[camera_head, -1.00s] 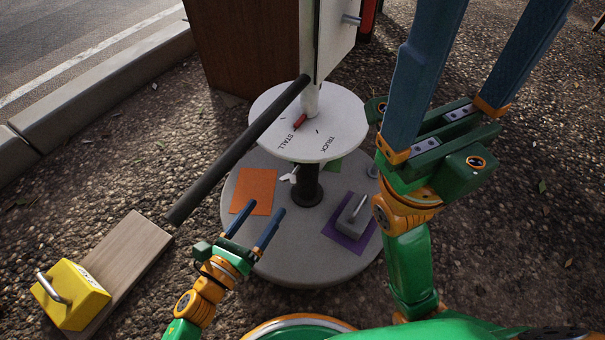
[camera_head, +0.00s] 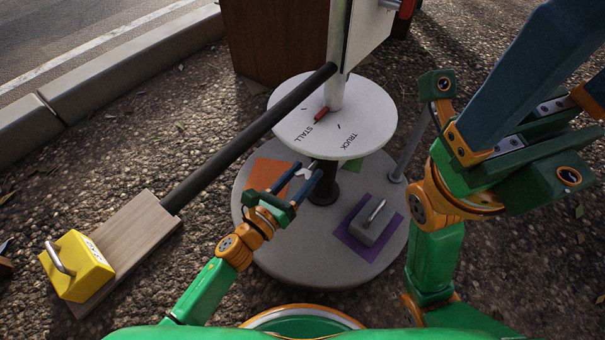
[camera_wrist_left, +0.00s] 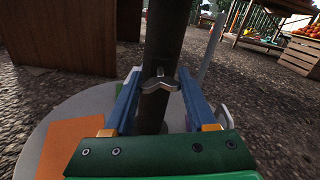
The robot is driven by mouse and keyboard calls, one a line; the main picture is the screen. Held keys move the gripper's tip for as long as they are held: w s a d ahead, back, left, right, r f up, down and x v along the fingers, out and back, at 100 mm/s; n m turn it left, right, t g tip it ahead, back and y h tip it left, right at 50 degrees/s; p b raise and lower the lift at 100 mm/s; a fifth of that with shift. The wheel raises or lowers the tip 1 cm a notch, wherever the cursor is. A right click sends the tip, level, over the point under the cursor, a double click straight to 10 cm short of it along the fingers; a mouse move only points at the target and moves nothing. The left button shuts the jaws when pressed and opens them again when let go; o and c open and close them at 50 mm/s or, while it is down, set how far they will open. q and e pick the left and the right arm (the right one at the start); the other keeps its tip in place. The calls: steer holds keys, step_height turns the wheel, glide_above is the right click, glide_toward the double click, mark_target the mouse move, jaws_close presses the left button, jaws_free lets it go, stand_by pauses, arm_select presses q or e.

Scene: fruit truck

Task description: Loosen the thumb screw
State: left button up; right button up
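The thumb screw is a small pale wing-shaped piece on the dark post under the white dial. In the head view the thumb screw (camera_head: 304,171) shows between the fingertips of my left gripper (camera_head: 305,180). In the left wrist view the thumb screw (camera_wrist_left: 159,82) stands out from the dark post (camera_wrist_left: 163,45), centred between the two blue fingers. The fingers are spread, one on each side, with gaps to the screw. My right gripper (camera_head: 535,118) is raised at the right, its blue fingers apart; its tips run out of the picture.
The white dial (camera_head: 375,110) reads STALL and TRUCK, with a red pointer (camera_head: 321,114). A dark bar (camera_head: 240,145) leads to a wooden board (camera_head: 135,232) with a yellow weight (camera_head: 75,268). A grey weight (camera_head: 367,222) sits on a purple square on the round base (camera_head: 290,258).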

arm_select(q)
steer(key=c, duration=0.7)
steer(key=shift+c, duration=0.2)
